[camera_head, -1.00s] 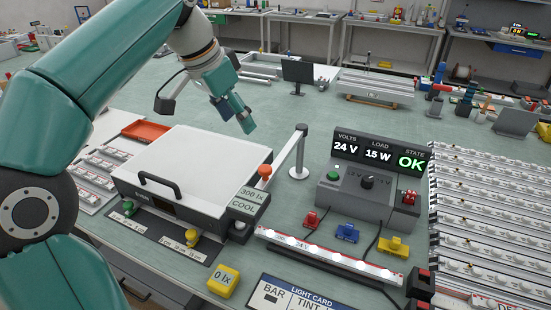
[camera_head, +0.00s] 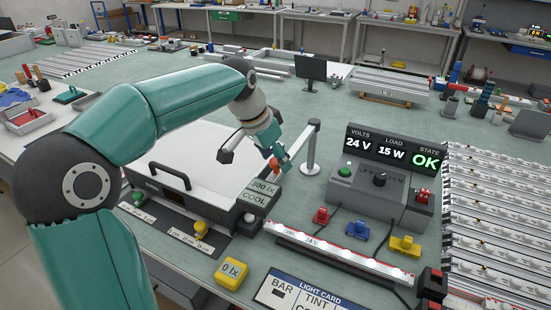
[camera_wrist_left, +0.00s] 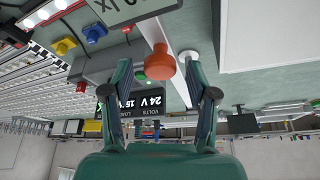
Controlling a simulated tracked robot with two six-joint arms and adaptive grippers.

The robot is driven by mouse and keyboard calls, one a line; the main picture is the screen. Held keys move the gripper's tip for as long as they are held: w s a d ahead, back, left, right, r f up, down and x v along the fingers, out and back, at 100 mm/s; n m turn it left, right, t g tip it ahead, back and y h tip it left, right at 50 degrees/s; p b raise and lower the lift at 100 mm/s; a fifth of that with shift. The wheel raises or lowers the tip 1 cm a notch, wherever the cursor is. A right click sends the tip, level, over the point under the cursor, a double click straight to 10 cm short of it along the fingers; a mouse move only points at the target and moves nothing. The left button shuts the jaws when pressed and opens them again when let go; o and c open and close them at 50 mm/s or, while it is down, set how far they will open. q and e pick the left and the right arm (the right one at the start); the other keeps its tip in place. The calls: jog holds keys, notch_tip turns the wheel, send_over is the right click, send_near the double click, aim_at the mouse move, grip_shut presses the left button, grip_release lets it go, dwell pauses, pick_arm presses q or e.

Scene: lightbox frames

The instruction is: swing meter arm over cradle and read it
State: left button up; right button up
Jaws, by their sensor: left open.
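The meter arm (camera_head: 300,143) is a grey bar on an upright post (camera_head: 311,155), with an orange-red knob (camera_head: 274,164) at its free end. The arm's end lies over the right edge of the white-topped box, by a display (camera_head: 258,192) reading 300 lx, COOL. The cradle (camera_head: 292,249) is a dark base under a light bar (camera_head: 345,255) at the front right, apart from the knob. My left gripper (camera_head: 281,160) is open at the knob. In the left wrist view the knob (camera_wrist_left: 160,64) stands between the spread fingers, with gaps beside it. My right gripper is out of view.
A power unit (camera_head: 381,185) shows 24 V, 15 W and OK behind the cradle. Red, blue and yellow clips (camera_head: 357,230) lie between them. A yellow 0 lx block (camera_head: 231,272) and a light card (camera_head: 300,292) are in front. Several light bars (camera_head: 500,210) fill the right side.

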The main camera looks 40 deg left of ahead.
pick_arm(q)
jog(key=shift+f, duration=0.15)
jog(key=shift+w, duration=0.1)
grip_shut()
jog(key=shift+d, duration=0.15)
